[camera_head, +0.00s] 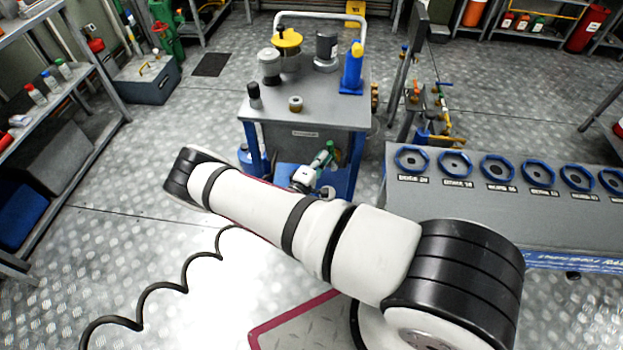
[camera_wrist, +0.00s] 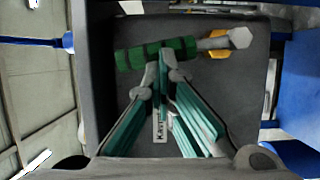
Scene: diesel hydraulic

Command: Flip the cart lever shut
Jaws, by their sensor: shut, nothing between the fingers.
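The cart (camera_head: 305,115) is a grey-topped cart with blue sides, straight ahead in the head view. Its lever (camera_wrist: 150,52) has a ridged green handle lying almost crosswise in the wrist view, with a silver hexagonal fitting at its right end. The green handle (camera_head: 324,154) also shows in the head view below the cart top, just beyond my arm. My gripper (camera_wrist: 166,58) is shut and empty. Its fingertips overlap the handle's middle in the wrist view; I cannot tell whether they touch it.
Bottles and a blue dispenser (camera_head: 352,70) stand on the cart top. A grey valve bench (camera_head: 510,205) with blue handwheels is at the right, and shelves (camera_head: 70,100) are at the left.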

